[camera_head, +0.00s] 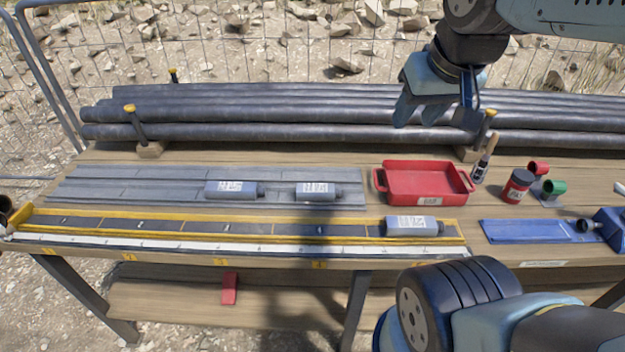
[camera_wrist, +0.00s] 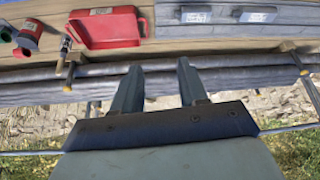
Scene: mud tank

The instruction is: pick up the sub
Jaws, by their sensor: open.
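Three short grey cylinders with white labels and a narrow dark end look alike; which is the sub I cannot tell. One (camera_head: 231,189) and another (camera_head: 318,191) lie on the grey slatted mat. The third (camera_head: 413,226) lies at the right end of the yellow-framed measuring tray (camera_head: 270,238). My gripper (camera_head: 435,115) is open and empty, high up near the dark pipes at the back, away from all three. In the wrist view, my two fingers (camera_wrist: 158,72) stand apart with nothing between them, and two cylinders (camera_wrist: 196,14) show at the top.
A red tray (camera_head: 425,183) stands right of the mat. A brush (camera_head: 484,160), a dark-red jar (camera_head: 517,187), red and green pieces and a blue plate (camera_head: 525,232) are farther right. Long dark pipes (camera_head: 250,134) lie along the back between yellow-topped posts. Behind is a wire fence.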

